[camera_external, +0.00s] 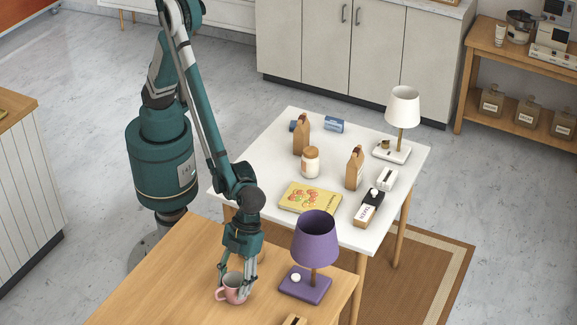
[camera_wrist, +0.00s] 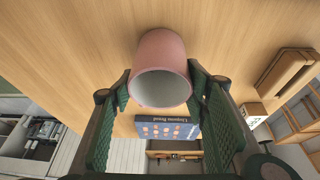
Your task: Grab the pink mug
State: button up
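The pink mug (camera_external: 233,291) stands on the wooden table, its handle toward the left in the external view. In the wrist view the mug (camera_wrist: 162,52) shows its pink outside and pale inside, with its opening toward the camera. My gripper (camera_external: 237,279) is down at the mug, pointing at the table. In the wrist view my gripper (camera_wrist: 160,92) has its two green fingers spread, one on each side of the mug. Their tips are very close to its sides, and I see no clear contact. The handle is hidden in the wrist view.
A purple lamp (camera_external: 315,243) stands close right of my gripper. A blue book (camera_wrist: 167,129) and a wooden object (camera_wrist: 285,72) show in the wrist view. The white table (camera_external: 262,166) behind holds bags, a jar, a yellow book and a white lamp. Bare wood lies left of the mug.

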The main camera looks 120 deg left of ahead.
jog(key=c, duration=0.4)
jog(key=shift+r, duration=0.1)
notch_tip(320, 180, up, 10)
jog(key=p, duration=0.2)
dwell(0.4)
